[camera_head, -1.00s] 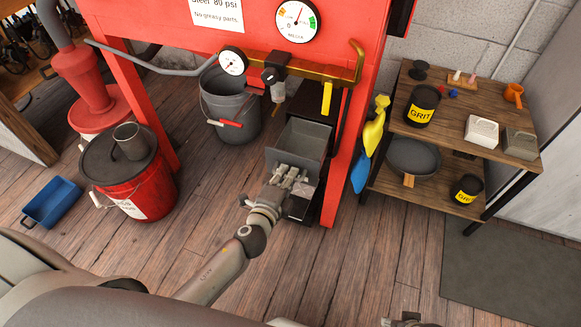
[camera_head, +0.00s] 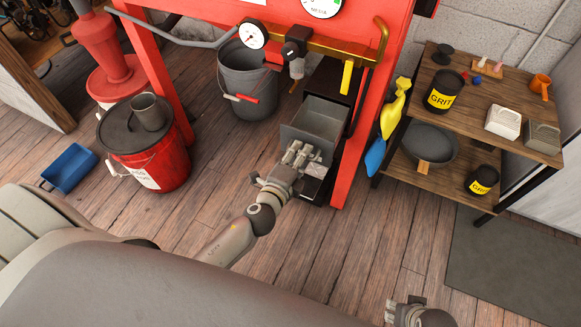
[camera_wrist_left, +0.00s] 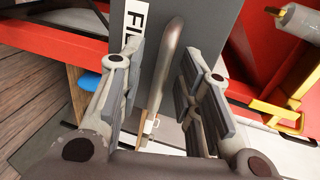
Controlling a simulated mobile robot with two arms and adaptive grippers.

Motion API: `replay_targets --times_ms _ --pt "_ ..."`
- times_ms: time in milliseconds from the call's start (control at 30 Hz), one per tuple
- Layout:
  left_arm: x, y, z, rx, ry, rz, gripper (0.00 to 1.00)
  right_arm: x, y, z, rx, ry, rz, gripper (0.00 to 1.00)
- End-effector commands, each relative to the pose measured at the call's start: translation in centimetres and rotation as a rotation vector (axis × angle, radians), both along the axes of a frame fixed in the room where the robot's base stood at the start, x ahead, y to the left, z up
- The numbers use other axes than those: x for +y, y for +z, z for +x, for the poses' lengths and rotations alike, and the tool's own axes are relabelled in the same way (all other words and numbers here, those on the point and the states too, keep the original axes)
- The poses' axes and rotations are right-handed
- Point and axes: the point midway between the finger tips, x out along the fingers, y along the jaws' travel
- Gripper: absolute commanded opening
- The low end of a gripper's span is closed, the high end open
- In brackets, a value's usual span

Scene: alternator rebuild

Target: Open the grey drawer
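The grey drawer (camera_head: 317,118) is under the red cabinet in the head view, with part of its open inside showing. In the left wrist view its grey front (camera_wrist_left: 222,20) fills the upper middle, with a partly hidden white label and a long bar handle (camera_wrist_left: 172,55). My left gripper (camera_head: 303,153) is at the drawer front. In the wrist view its fingers (camera_wrist_left: 163,80) are apart, one on each side of the handle, with gaps visible. My right gripper (camera_head: 417,312) is at the bottom edge, partly cut off; its fingers are unclear.
The red cabinet's leg (camera_head: 357,150) stands just right of the drawer. A grey bucket (camera_head: 248,85) and a red lidded bucket (camera_head: 155,160) stand to the left. A wooden shelf (camera_head: 470,130) with grit tins is at the right. The floor in front is clear.

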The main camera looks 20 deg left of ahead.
Motion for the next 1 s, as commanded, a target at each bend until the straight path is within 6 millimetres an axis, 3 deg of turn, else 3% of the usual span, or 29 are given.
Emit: replay_targets --times_ms 600,1000 --pt "0.3 1.9 -9.3 0.003 0.002 -0.001 0.32 0.1 0.1 0.1 -0.002 -0.001 0.003 0.4" --pt "0.4 2.3 -11.1 0.002 0.0 0.001 0.32 0.1 0.1 0.1 -0.002 -0.001 0.003 0.4"
